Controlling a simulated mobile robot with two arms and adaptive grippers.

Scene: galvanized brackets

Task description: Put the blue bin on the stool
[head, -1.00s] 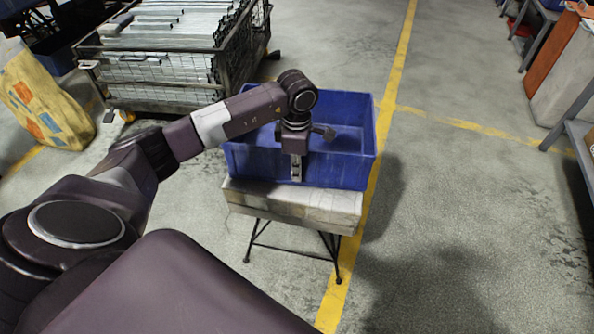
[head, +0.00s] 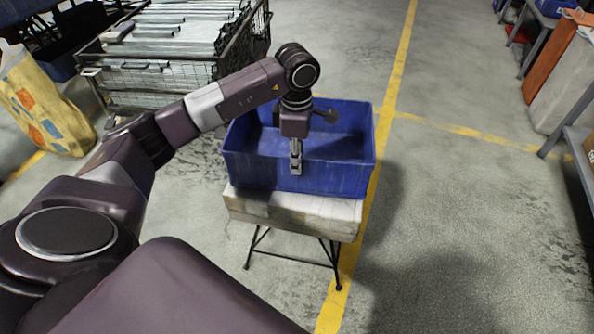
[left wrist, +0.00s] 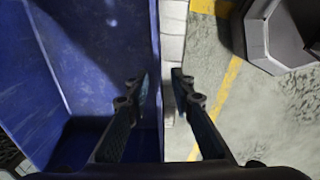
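The blue bin (head: 335,178) is an open box. It sits upright on the pale, worn top of the stool (head: 290,213), which has thin black legs. My left gripper (head: 296,172) points down at the bin's near wall. In the left wrist view, its fingers (left wrist: 160,78) are apart, one on the bin's inner side and one on the outer side, with the wall's rim (left wrist: 155,40) between them. The bin (left wrist: 85,60) looks empty where its inside shows. My right gripper is not in view.
A wire cage of metal pieces (head: 165,72) stands behind on the left, with a yellow bag (head: 45,105) beside it. A grey shelf (head: 575,120) edges the right side. The concrete floor right of the stool is clear, with yellow lines (head: 395,85).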

